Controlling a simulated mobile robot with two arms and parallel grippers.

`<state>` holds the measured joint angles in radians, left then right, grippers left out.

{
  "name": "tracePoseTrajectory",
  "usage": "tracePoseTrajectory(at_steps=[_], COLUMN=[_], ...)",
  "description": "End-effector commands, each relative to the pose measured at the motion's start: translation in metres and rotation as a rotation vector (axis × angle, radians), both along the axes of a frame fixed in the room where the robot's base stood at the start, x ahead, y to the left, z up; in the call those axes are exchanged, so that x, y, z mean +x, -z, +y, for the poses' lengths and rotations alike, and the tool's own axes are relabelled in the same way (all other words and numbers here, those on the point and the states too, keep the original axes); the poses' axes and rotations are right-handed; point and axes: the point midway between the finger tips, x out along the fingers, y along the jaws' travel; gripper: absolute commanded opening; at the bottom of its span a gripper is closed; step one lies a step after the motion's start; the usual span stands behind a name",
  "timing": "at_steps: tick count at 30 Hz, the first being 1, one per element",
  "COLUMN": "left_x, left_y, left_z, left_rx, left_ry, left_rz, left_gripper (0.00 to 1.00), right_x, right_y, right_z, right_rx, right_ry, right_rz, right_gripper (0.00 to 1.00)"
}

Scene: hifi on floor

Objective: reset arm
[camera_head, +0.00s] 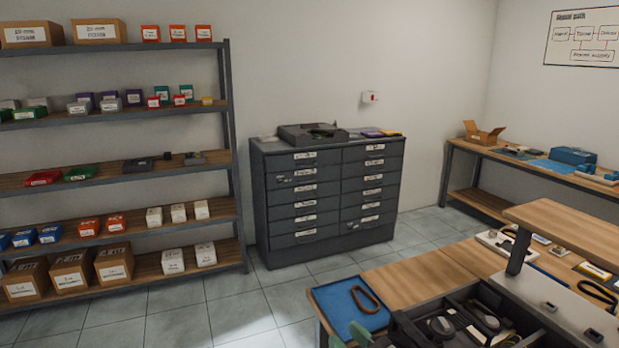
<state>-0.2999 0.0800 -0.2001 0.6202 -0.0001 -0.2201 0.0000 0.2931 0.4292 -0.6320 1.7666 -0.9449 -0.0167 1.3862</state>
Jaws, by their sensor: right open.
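My right gripper (349,338) shows only in part at the bottom edge, right of the middle. Two pale green fingertips stand apart there, with nothing seen between them. They are in front of the near wooden workbench (432,272), close to the blue mat (336,306) with a brown loop (366,299) on it. The rest of the right arm is cut off or cannot be told from the dark items beside it. My left gripper is not in view.
A dark tray (462,303) of tools lies right of the fingertips. A raised wooden shelf (570,228) stands over the bench. A grey drawer cabinet (328,195) and loaded shelving (108,186) line the back wall. Tiled floor (240,302) is clear between them and the bench.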

Motion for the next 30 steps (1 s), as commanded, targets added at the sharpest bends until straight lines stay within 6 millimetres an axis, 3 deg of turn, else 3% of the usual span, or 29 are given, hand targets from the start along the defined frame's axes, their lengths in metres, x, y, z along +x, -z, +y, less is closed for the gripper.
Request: tracePoseTrajectory(at_steps=[5,8,12,21,29,30], left_x=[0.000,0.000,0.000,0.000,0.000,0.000], left_y=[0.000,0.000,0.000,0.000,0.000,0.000], left_z=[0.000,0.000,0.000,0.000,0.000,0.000], left_rx=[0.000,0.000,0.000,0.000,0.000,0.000], left_ry=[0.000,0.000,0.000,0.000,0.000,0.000], left_rz=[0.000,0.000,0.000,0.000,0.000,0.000], left_gripper=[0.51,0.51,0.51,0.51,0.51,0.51], right_x=[-0.033,-0.064,-0.122,-0.225,-0.299,-0.299], right_y=[0.023,0.052,0.092,0.130,0.135,0.142], right_z=[-0.053,-0.084,-0.114,-0.133,-0.134,-0.134], right_rx=[0.052,-0.004,-0.140,-0.374,-0.523,-0.534], right_ry=[0.407,0.582,0.700,0.635,0.467,0.455], right_rz=[0.182,0.376,0.679,1.103,1.343,1.355], right_gripper=[0.40,0.40,0.40,0.40,0.40,0.40])
